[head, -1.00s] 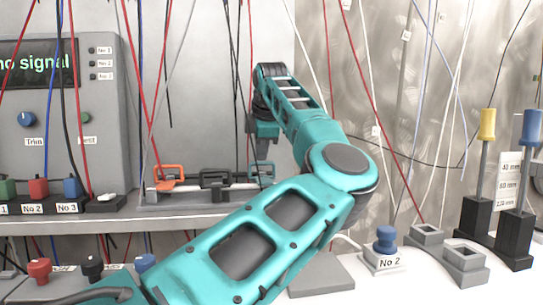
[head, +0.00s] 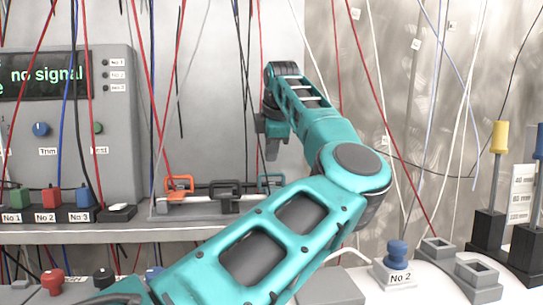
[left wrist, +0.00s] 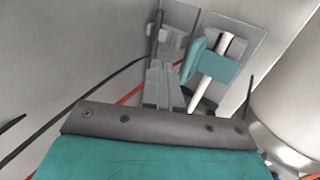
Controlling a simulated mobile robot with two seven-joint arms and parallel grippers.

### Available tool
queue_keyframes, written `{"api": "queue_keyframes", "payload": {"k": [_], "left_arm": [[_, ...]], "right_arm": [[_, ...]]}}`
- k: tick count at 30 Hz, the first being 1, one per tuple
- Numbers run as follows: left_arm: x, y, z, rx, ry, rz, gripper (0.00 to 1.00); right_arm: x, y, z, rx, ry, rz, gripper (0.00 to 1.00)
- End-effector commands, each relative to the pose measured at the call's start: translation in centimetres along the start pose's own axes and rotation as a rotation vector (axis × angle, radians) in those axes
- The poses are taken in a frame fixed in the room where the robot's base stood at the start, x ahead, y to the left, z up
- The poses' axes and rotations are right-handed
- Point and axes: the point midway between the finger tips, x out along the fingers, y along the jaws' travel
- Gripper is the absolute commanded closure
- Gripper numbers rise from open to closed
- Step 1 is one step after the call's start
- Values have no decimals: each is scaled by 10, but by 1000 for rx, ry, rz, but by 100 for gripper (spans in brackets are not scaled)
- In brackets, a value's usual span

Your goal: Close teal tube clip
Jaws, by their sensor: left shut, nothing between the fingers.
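The teal tube clip (head: 270,180) sits at the right end of a grey clip rack (head: 200,212) on the shelf, right of a black clip (head: 225,188) and an orange clip (head: 179,187). My left gripper (head: 272,155) is shut and empty, pointing down just above the teal clip, with a small gap in the head view. In the left wrist view the teal clip (left wrist: 217,66) lies across a white tube (left wrist: 207,82), and a teal part stands beside the tube. The grey fingers (left wrist: 163,88) are left of it. I cannot tell whether the clip is latched. My right gripper is not seen.
A control panel (head: 118,150) with a "no signal" screen stands left of the rack. Several cables hang around the gripper. A blue knob marked No 2 (head: 397,255), grey sockets (head: 437,248) and posts with yellow (head: 499,137) and blue handles stand at right.

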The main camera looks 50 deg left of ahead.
Motion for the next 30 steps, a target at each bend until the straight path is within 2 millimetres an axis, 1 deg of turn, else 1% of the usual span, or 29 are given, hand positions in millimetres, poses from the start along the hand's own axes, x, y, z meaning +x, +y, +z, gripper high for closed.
{"api": "queue_keyframes", "payload": {"k": [9, 12, 15, 18, 21, 30], "left_arm": [[-69, 0, 1, 1, -4, 4, 100], [-89, 0, 0, 0, -3, 3, 100], [-103, 0, 0, 1, -2, 2, 100], [-112, -1, 0, 1, -3, 1, 100], [-116, -1, 0, 1, -1, 0, 100], [-117, -1, 0, 1, -1, 0, 100]], "right_arm": [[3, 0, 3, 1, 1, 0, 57], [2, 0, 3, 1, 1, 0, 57], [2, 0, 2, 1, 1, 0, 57], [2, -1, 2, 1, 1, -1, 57], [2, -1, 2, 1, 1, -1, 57], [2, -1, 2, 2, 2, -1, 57]]}}
